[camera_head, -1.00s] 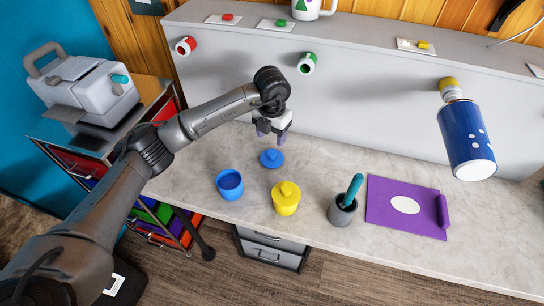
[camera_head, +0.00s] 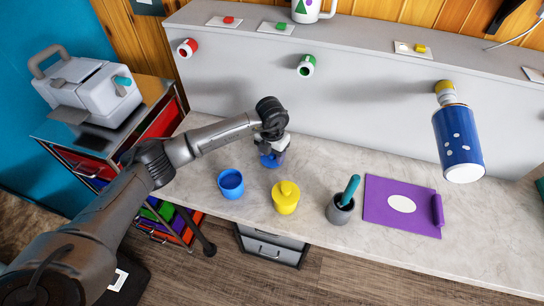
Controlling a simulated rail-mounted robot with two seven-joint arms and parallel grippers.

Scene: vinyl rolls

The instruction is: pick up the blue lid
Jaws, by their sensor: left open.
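The blue lid (camera_head: 269,161) lies on the pale marbled counter, behind and to the right of the blue cup (camera_head: 231,184). It is partly hidden by my left gripper (camera_head: 272,157), which points down right at it. The left gripper's jaws are open, with the fingers low over or around the lid; I cannot tell whether they touch it. The blue cup stands upright and open at the top. My right gripper is not in view.
A yellow lidded pot (camera_head: 286,198) stands just right of the cup. Farther right are a grey holder (camera_head: 340,208) with a teal tool and a purple mat (camera_head: 380,211). A blue spray can (camera_head: 458,143) is at the right. The raised grey ledge (camera_head: 370,70) runs behind the counter.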

